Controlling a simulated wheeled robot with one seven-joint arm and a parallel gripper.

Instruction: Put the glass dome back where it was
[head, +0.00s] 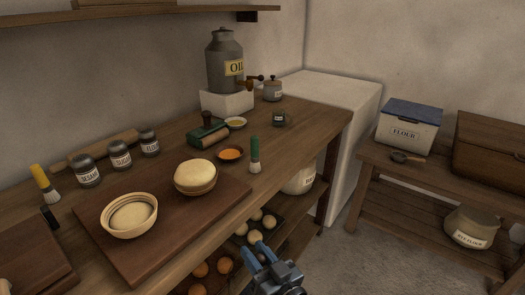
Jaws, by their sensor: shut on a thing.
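My gripper (266,254) shows at the bottom centre, with blue fingers, in front of the wooden counter's near edge and the lower shelf. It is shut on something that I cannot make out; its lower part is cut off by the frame. I cannot pick out a glass dome anywhere in view. On the counter (310,122) lies a brown board (160,235).
Baked rounds lie on shelf trays below. A flour box (408,125) stands on the right table. The grey floor (345,255) between looks clear.

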